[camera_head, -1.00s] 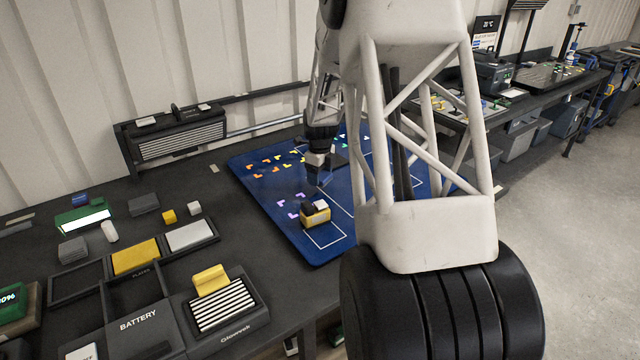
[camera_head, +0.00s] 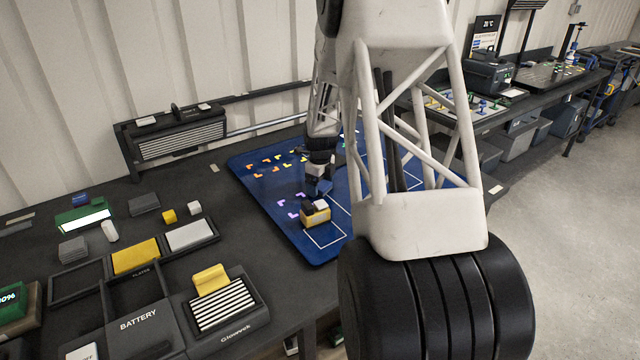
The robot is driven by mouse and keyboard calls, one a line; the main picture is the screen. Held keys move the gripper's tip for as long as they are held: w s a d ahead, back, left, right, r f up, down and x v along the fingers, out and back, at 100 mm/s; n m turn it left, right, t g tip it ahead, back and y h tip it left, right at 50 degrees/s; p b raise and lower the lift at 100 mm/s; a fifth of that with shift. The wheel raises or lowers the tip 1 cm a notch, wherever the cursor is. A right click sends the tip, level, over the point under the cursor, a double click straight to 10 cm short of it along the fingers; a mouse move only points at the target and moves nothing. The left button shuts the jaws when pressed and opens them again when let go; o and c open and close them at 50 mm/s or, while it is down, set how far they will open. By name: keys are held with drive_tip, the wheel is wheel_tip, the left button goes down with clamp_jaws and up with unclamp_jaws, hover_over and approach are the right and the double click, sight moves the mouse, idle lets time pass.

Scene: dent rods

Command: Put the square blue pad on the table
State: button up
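I cannot clearly single out a square blue pad. A large blue mat (camera_head: 262,195) with colored corner marks and white outlines lies on the table (camera_head: 225,270). A small blue piece (camera_head: 80,199) sits at the far left, behind a green device. My gripper (camera_head: 318,192) is low over the mat, just behind a yellow block (camera_head: 316,216) with dark and white parts on top. The fingers are small and dark, with a bluish patch near their tips. Whether they hold anything cannot be made out. My arm hides the right part of the mat.
Left of the mat stand a battery tray (camera_head: 138,318), a striped device (camera_head: 226,303) with a yellow piece, a yellow plate (camera_head: 136,257) and a light grey plate (camera_head: 190,236). A slatted unit (camera_head: 178,140) stands by the wall. The table between trays and mat is clear.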

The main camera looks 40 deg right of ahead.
sight(320, 184)
drive_tip(key=shift+r, duration=0.15)
drive_tip(key=shift+r, duration=6)
drive_tip(key=s+a+r+n+t, duration=0.1)
drive_tip(key=s+a+r+n, duration=0.6)
drive_tip(key=a, duration=0.4)
drive_tip(key=s+a+r+n, duration=0.5)
drive_tip(key=s+a+n, duration=0.35)
drive_tip(key=a, duration=0.25)
drive_tip(key=s+a+n, duration=0.4)
drive_tip(key=s+n, duration=0.1)
drive_tip(key=s, duration=0.3)
drive_tip(key=s+a+n+t, duration=0.1)
drive_tip(key=s+a+n, duration=0.3)
drive_tip(key=s, duration=0.4)
drive_tip(key=s+a+n, duration=0.4)
drive_tip(key=s+n, duration=0.2)
drive_tip(key=s, duration=0.2)
drive_tip(key=shift+a+f+n+t, duration=0.2)
drive_tip(key=shift+a+n+t, duration=0.1)
drive_tip(key=shift+n, duration=0.05)
